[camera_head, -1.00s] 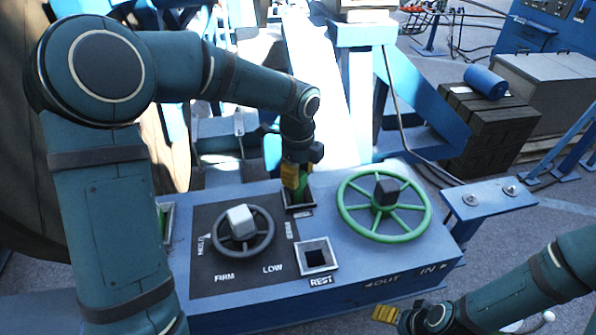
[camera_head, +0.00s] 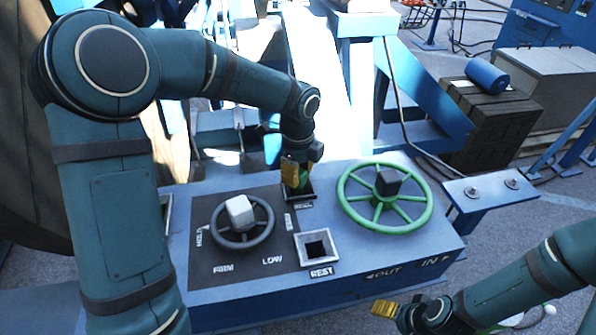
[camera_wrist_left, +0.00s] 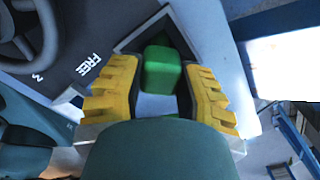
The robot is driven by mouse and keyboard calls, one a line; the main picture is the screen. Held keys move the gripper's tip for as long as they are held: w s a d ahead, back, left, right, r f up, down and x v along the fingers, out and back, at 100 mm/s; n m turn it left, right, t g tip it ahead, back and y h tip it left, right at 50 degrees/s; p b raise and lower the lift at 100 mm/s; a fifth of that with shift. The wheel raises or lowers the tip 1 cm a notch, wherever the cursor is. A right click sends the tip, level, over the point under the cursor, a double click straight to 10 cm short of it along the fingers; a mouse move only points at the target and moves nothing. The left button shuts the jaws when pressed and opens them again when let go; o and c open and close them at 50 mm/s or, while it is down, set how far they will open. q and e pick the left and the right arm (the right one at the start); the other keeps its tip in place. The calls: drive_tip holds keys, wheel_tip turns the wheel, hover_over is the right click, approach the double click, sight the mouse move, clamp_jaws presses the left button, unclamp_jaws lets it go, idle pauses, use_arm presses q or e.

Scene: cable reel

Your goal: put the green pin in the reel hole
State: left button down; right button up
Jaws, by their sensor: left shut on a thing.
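My left gripper (camera_head: 293,174) is shut on the green pin (camera_head: 303,180) at the back of the blue console, over a square socket (camera_head: 300,194). In the left wrist view the block-like green pin (camera_wrist_left: 163,68) shows between the yellow fingers of the left gripper (camera_wrist_left: 160,95), within the outline of the dark-rimmed socket. How deep the pin sits in it cannot be told. A large dark round body, perhaps the reel, fills the left edge (camera_head: 25,150); no hole in it is visible. My right gripper (camera_head: 384,308) is low at the front right, its opening unclear.
The blue console (camera_head: 345,285) carries a grey handwheel (camera_head: 241,222), a green handwheel (camera_head: 385,198) and an empty square socket marked REST (camera_head: 316,247). A blue bracket (camera_head: 492,190) juts out on the right. Blue frame beams stand behind the console.

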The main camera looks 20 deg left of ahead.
idle(0.4)
use_arm(q)
drive_tip(key=c, duration=0.6)
unclamp_jaws()
drive_tip(key=shift+r, duration=0.1)
wheel_tip(320, 180, up, 12)
idle(0.3)
